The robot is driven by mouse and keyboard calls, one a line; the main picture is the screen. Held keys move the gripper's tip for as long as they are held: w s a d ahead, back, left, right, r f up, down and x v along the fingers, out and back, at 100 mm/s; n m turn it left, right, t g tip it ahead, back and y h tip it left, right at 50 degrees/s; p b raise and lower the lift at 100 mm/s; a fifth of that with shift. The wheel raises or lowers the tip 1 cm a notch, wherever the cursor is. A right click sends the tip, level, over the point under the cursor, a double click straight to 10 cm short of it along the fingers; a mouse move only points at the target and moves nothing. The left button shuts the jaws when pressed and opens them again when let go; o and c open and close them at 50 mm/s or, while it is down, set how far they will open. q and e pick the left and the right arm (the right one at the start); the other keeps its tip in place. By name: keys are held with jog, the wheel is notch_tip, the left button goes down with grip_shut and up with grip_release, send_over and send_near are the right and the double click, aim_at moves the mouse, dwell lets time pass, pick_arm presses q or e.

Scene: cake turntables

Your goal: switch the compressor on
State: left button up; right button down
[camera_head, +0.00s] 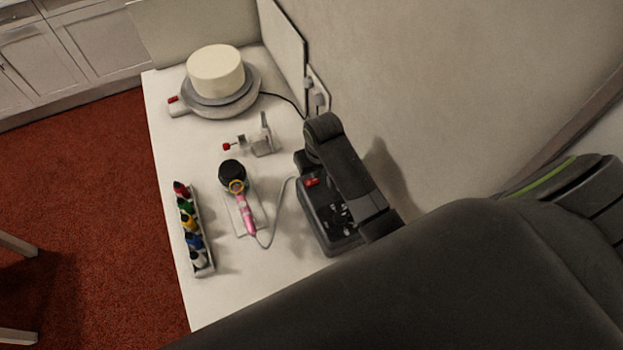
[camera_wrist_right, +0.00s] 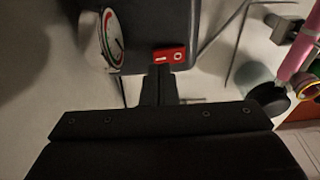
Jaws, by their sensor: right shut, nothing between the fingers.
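The compressor (camera_head: 322,222) is a dark box on the white table, partly covered by my right arm. In the right wrist view the red switch (camera_wrist_right: 168,56) bears white marks, beside a round dial (camera_wrist_right: 112,40) on the dark housing. My right gripper (camera_wrist_right: 160,72) is shut and empty. Its fingertips appear just below the switch in that view; I cannot tell whether they touch it, nor which way the rocker is tipped. My left gripper is not in view.
A bottle rack (camera_head: 203,262) stands at the table's left edge. Behind are a small red-tipped device (camera_head: 262,140) and a turntable (camera_head: 203,107) bearing a cake (camera_head: 215,70). A wall bounds the right.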

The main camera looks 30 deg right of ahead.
aim_at(316, 181)
jog(key=shift+f+b, duration=0.35)
jog(key=shift+f, duration=0.55)
dwell(0.7)
notch_tip(316, 181, up, 3)
jog(key=shift+f+p, duration=0.15)
jog(key=shift+p, duration=0.85)
jog(key=shift+r, duration=2.2)
jog(key=shift+s+f, duration=0.1)
